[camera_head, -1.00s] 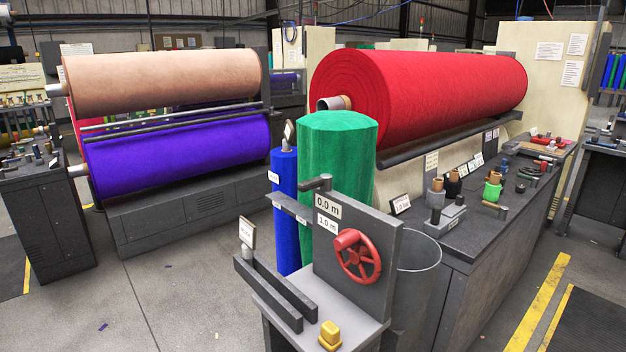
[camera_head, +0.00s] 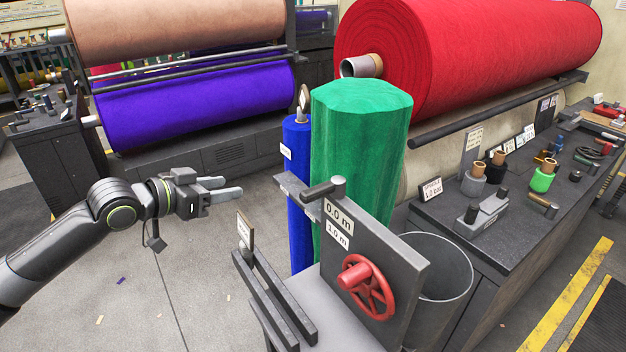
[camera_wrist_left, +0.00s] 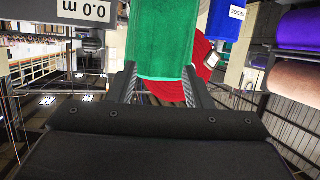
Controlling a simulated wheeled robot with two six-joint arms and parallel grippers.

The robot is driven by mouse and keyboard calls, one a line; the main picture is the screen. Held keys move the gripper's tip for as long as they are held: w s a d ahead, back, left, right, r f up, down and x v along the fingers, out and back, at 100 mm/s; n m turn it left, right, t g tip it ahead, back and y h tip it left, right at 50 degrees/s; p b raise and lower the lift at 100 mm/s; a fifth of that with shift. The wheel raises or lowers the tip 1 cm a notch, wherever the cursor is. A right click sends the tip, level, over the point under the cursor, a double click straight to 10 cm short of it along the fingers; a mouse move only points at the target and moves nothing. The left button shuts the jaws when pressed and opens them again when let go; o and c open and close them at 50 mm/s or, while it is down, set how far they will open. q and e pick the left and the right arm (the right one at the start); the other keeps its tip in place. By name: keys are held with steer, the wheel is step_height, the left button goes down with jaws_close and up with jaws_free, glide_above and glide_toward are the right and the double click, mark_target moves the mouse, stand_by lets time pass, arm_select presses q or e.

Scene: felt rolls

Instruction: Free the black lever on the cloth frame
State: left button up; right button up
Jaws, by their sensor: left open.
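The cloth frame (camera_head: 395,255) is a grey stand with an upright panel, "0.0 m" and "1.0 m" labels and a red handwheel (camera_head: 366,287). A short black lever (camera_head: 317,191) lies across the panel's top left corner. A grey bar beside it reaches toward the green roll (camera_head: 362,130) and the blue roll (camera_head: 297,200). My left gripper (camera_head: 231,187) is open and empty, left of the lever and apart from it. In the left wrist view, upside down, the green roll (camera_wrist_left: 165,40) shows beyond the open fingers; I cannot make out the lever there. My right gripper is not in view.
Two dark rails (camera_head: 272,300) and a small sign post (camera_head: 245,232) stand at the frame's left. A grey bin (camera_head: 440,270) is behind the panel. A bench (camera_head: 500,225) with spools is at right.

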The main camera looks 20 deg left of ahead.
mark_target(313, 189)
arm_select(q)
steer(key=s+d+r+m+g+h, duration=0.2)
steer(key=s+d+r+m, duration=0.1)
steer(key=s+d+r, duration=0.3)
steer(key=shift+s+d+p+x, duration=0.1)
steer(key=shift+p+x, duration=0.4)
steer(key=shift+x, duration=2.6)
steer(key=shift+s+d+p+x, duration=0.1)
steer(key=shift+p+x, duration=0.35)
steer(key=shift+x, duration=2.6)
steer(key=shift+s+d+p+x, duration=0.1)
steer(key=shift+p+x, duration=0.4)
steer(key=shift+x, duration=2.6)
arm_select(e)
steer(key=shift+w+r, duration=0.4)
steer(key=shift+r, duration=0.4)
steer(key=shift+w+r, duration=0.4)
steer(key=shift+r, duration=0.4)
arm_select(q)
steer(key=shift+f, duration=0.15)
jaws_close()
